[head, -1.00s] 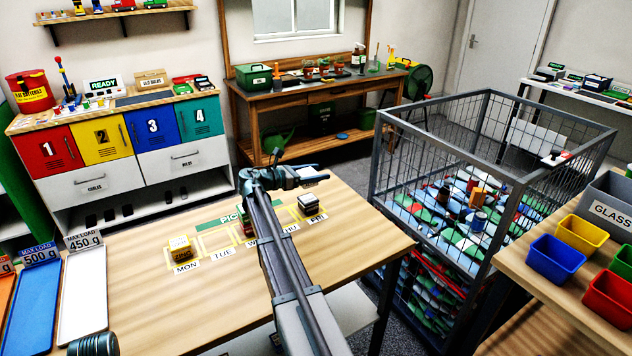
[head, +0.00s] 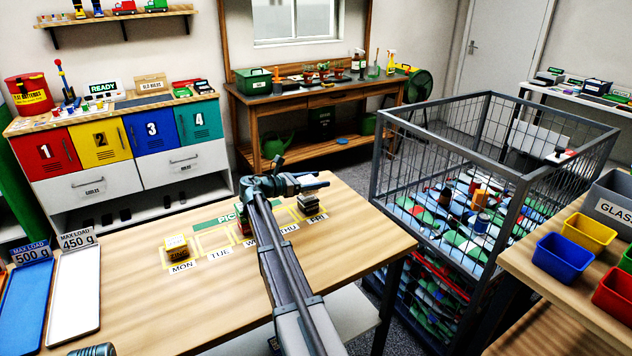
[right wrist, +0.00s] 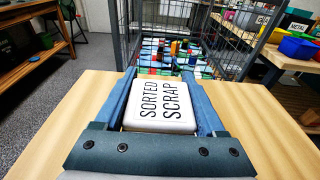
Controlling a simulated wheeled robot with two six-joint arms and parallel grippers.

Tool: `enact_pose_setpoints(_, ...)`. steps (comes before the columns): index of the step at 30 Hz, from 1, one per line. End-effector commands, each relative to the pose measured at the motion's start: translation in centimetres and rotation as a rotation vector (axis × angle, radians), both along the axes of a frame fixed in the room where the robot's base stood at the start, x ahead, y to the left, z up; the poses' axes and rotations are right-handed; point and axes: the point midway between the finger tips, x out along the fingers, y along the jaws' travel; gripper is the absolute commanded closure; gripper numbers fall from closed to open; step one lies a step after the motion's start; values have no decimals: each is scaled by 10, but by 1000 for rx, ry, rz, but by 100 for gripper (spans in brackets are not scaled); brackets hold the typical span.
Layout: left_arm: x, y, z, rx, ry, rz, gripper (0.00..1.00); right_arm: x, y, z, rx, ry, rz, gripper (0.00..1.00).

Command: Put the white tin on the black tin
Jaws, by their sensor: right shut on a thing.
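The white tin (right wrist: 162,105), lettered SORTED SCRAP, sits between the fingers of my right gripper (right wrist: 168,88) in the right wrist view. In the head view my right gripper (head: 316,184) is over the FRI place of the table, and the white tin (head: 307,198) shows just below it. A dark tin (head: 312,213), apparently the black tin, stands under it at FRI. The white tin looks right over this dark tin; I cannot tell whether they touch. The wrist view does not show the dark tin.
A yellow and dark tin (head: 178,250) stands at MON. My right arm partly hides another tin (head: 243,227) near WED. The wire cage (head: 495,150) of scrap stands right of the table (head: 225,300). The table's front middle is clear.

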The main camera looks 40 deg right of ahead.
Motion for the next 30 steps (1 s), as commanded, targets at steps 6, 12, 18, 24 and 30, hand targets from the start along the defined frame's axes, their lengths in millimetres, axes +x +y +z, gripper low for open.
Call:
enact_pose_setpoints(6, 0, 0, -8, 0, 0, 0, 0, 0, 0, -8, -1, 0, 0, 98)
enact_pose_setpoints(12, 0, 0, -8, 0, 0, 0, 0, 0, 0, -8, 0, 0, 0, 19)
enact_pose_setpoints(18, 0, 0, -8, 0, 0, 0, 0, 0, 0, -8, 0, 0, 0, 0)
enact_pose_setpoints(24, 0, 0, -5, 0, 0, 0, 0, 0, 0, -5, 0, 0, 0, 0)
enact_pose_setpoints(30, 0, 0, 8, 0, 0, 0, 0, 3, 14, 8, 0, 1, 3, 0)
